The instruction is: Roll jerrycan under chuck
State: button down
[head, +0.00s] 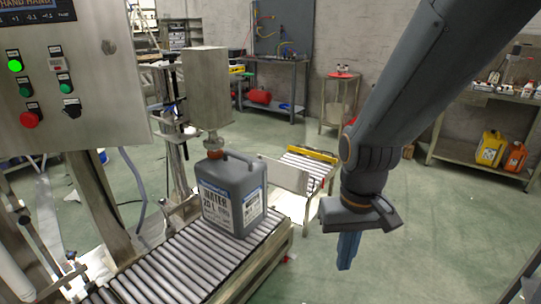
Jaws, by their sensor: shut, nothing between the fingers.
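The grey jerrycan (233,195) stands upright on the roller conveyor (195,262), near its right end, with a white label on its front. The chuck (212,142) hangs from the metal head above. An orange-brown cap or collar (213,154) shows at the jerrycan's neck, directly below the chuck in the picture. I cannot tell whether chuck and cap touch. My gripper (346,252) is shut and empty. It points down in the open space to the right of the jerrycan and conveyor, clear of both.
A control panel (75,75) with lit green button fills the upper left. A second roller section (305,170) with a yellow bar lies behind. A shelf (478,160) with yellow and orange cans stands at the right. The green floor around my gripper is free.

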aim_at(232, 188)
jog(key=z, duration=0.5)
jog(key=i, duration=0.6)
jog(key=z, duration=0.35)
jog(key=i, duration=1.45)
jog(key=u, duration=0.9)
jog(key=i, duration=0.35)
jog(key=u, duration=0.35)
